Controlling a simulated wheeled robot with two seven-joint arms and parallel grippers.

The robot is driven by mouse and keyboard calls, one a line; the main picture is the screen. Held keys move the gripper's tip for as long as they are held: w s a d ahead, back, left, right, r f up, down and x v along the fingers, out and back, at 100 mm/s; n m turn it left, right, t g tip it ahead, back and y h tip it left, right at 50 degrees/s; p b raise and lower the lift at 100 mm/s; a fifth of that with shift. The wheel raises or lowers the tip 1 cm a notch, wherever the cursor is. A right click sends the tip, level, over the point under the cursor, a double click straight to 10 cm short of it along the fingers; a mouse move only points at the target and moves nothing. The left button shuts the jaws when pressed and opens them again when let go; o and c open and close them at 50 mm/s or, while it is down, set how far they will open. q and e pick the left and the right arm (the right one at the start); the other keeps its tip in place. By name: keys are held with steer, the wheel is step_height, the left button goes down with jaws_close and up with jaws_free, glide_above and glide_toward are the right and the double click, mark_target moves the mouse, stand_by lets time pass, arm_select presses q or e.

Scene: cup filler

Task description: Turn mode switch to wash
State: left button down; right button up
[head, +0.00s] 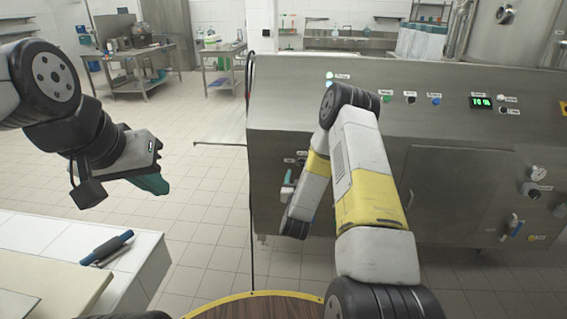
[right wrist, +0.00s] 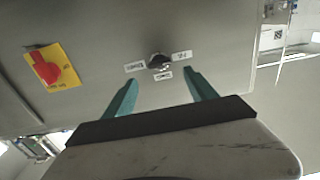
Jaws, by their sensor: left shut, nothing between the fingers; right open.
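The mode switch, a dark knob (right wrist: 159,62) with small white labels around it, is on the steel panel in the right wrist view. The labels are too small to read surely, and so is the knob's setting. My right gripper (right wrist: 161,91) is open, its two teal fingers pointing towards the panel on either side of the knob's line. Nothing is between the fingers, and they appear short of the knob. In the head view my right arm's links hide the right gripper. My left gripper (head: 152,184) is shut and empty, over the floor at left, away from the machine.
A red rotary switch (right wrist: 46,68) on a yellow plate is left of the knob in the right wrist view. The steel machine (head: 450,140) has buttons, a green display (head: 481,102) and valves. A white counter (head: 140,262) with a blue-handled tool (head: 107,247) is at lower left.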

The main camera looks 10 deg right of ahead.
mark_target(302, 164)
steer(key=x, duration=0.7)
steer(key=shift+w, duration=0.35)
steer(key=shift+d+f, duration=0.1)
steer(key=shift+c, duration=0.3)
steer(key=c, duration=1.3)
